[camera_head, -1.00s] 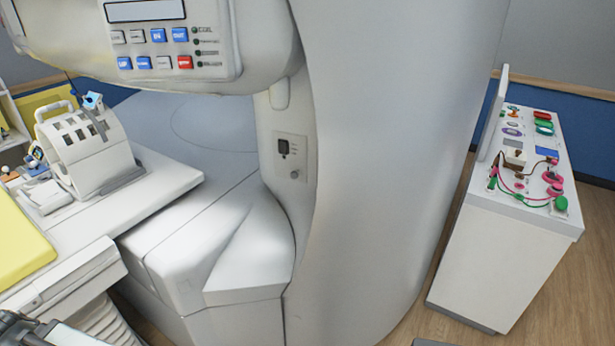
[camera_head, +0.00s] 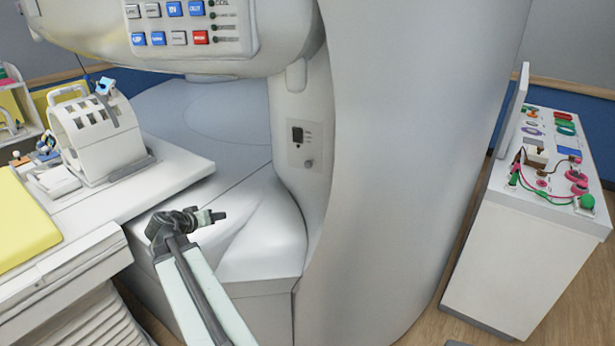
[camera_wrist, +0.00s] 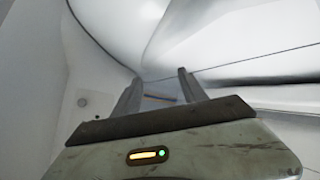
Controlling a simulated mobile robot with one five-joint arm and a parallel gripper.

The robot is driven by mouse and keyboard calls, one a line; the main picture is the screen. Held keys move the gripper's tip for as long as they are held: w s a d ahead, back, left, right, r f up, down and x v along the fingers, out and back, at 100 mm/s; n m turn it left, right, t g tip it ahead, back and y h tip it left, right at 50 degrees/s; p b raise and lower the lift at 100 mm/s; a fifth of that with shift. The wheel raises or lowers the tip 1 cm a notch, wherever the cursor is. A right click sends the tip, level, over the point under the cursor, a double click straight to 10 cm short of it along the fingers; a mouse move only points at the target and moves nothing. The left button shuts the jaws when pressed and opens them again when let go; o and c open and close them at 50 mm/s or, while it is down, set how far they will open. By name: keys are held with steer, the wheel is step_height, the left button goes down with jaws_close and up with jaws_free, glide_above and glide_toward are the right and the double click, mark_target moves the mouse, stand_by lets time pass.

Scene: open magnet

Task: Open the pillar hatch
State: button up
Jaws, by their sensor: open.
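The magnet's curved white pillar (camera_head: 410,150) stands at the centre of the head view. A small square panel (camera_head: 305,145) with a dark inset and a round knob (camera_head: 309,164) is set in its inner side; whether this is the hatch I cannot tell. My gripper (camera_head: 222,215) is to the lower left of that panel, over the white magnet base and apart from the pillar. In the wrist view my gripper (camera_wrist: 157,88) has its two fingers spread with nothing between them. A small round dark spot on a pale surface (camera_wrist: 82,102) shows left of the fingers.
A control panel with buttons (camera_head: 185,25) overhangs at the top. A white patient table (camera_head: 90,215) with a slotted white coil (camera_head: 95,135) stands at the left. A white cabinet (camera_head: 510,260) with coloured rings and cables stands at the right. Wooden floor (camera_head: 430,325) shows between.

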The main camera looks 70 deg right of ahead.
steer(key=s+d+r+m+g+h+b, duration=0.2)
steer(key=s+d+r+m+h+b, duration=0.15)
steer(key=s+d, duration=1.1)
steer(key=h, duration=0.3)
glide_toward(307, 165)
steer(key=d, duration=0.3)
steer(key=shift+m, duration=0.25)
steer(key=d, duration=0.5)
steer(key=s+d, duration=0.1)
steer(key=d, duration=0.1)
steer(key=shift+d, duration=0.4)
jaws_close()
steer(key=shift+f, duration=0.1)
